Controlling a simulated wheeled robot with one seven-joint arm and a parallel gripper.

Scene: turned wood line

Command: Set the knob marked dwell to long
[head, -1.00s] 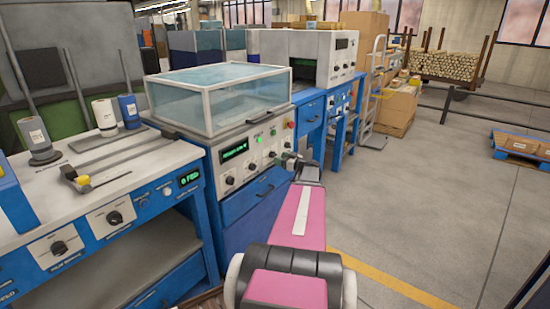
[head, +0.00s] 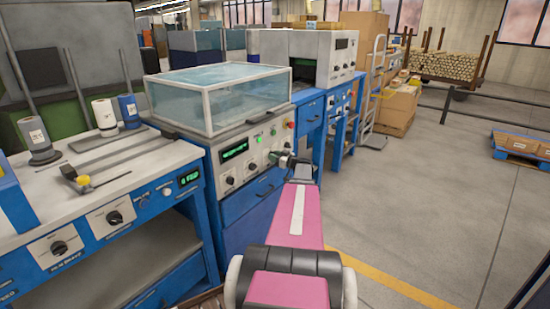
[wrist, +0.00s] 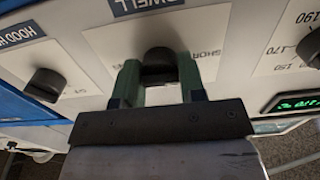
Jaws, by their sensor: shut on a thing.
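The dwell knob (wrist: 159,58) is a dark round knob on a white plate under a blue label (wrist: 147,4) reading DWELL. In the wrist view my gripper (wrist: 159,78) has its two green fingers on either side of the knob, shut on it. The letters "SHOR" show on the plate right of the knob. The marking on the left is mostly hidden by a finger, and the knob's pointer cannot be made out. In the head view my gripper (head: 289,160) is at the front panel of the glass-hooded machine (head: 235,155), and the knob is hidden there.
In the wrist view another knob (wrist: 45,84) is on the left under a HOOD label. A dial knob (wrist: 313,48) with numbers and a green display (wrist: 297,102) are on the right. A blue workbench (head: 115,215) stands left; the floor on the right is open.

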